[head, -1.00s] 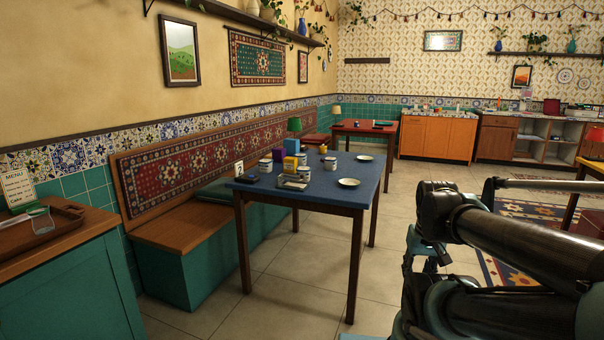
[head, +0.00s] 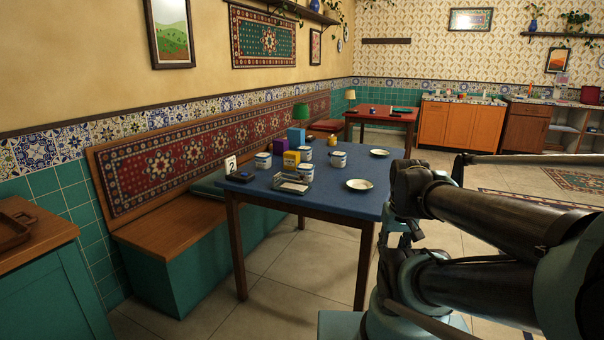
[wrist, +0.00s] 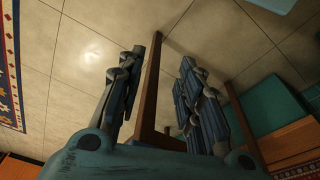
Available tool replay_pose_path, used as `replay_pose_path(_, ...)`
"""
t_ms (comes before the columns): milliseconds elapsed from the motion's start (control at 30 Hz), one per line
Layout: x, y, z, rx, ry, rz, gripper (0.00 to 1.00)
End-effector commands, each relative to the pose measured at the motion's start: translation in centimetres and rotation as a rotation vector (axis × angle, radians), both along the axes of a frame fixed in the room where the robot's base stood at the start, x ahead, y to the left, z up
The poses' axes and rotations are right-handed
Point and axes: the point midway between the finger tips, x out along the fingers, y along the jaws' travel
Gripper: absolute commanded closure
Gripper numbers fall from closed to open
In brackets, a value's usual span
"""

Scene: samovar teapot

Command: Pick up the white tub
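Several small white tubs with dark bands stand on the blue table (head: 330,205) in the head view. One is at the left (head: 263,161), one in the middle (head: 305,154), one at the right (head: 338,160) and one nearer the front (head: 305,173). I cannot tell any lettering on them. My gripper (wrist: 163,60) is open and empty in the wrist view, with floor and a wooden table leg showing between and behind its fingers. It is apart from the tubs, which do not show in the wrist view.
The table also bears a metal tray (head: 291,184), a yellow box (head: 291,160), a purple box (head: 281,147), a number sign (head: 230,165), a dark small item (head: 240,177) and two plates (head: 359,184). A bench (head: 180,225) lies left. Floor is open in front.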

Motion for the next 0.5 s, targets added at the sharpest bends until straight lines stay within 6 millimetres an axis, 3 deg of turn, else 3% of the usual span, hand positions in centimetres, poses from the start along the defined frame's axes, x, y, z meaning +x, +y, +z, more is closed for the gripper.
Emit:
replay_pose_path(267, -0.02, 0.00, -0.01, 0.000, 0.000, 0.000, 0.67)
replay_pose_path(400, -0.62, 0.13, 0.52, 0.004, -0.015, 0.006, 0.39)
replay_pose_path(500, 0.38, 0.71, 0.92, 0.021, -0.034, 0.031, 0.17)
